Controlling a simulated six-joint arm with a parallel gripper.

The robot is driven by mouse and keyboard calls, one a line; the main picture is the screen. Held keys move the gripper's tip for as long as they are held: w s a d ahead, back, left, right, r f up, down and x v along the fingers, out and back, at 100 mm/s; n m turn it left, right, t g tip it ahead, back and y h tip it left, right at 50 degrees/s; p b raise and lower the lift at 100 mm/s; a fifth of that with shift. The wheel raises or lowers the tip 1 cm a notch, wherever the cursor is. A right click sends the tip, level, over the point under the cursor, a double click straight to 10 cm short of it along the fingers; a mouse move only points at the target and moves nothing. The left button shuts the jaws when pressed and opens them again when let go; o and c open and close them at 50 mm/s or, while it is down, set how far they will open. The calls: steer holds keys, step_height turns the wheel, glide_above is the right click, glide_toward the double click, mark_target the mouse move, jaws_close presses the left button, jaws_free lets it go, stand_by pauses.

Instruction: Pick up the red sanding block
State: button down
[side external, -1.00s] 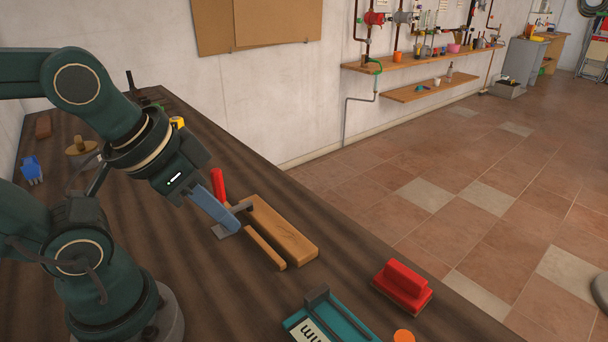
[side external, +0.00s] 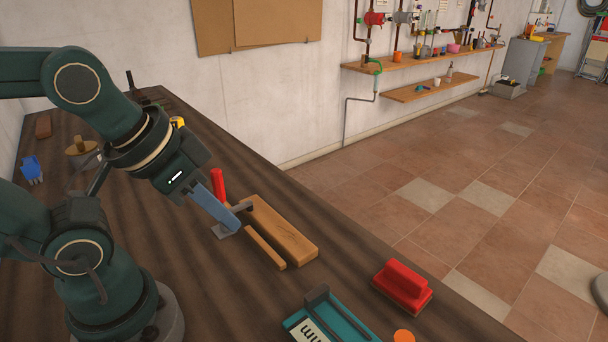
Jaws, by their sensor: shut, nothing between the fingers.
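The red sanding block (side external: 403,284) lies on the dark wooden bench near its right edge, with a raised red grip on top. My gripper (side external: 234,224) is well to the left of it, low over the bench beside a wooden board. Its fingers are shut with nothing between them. The fingertips are partly hard to make out against the board.
The wooden board (side external: 285,231) and a thin wooden strip (side external: 265,248) lie by my gripper, with a red handle (side external: 218,185) behind. A teal tool (side external: 335,318) and an orange round thing (side external: 404,336) lie near the block. Bare bench lies between board and block.

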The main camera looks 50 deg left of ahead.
jaws_free()
stand_by(0.3)
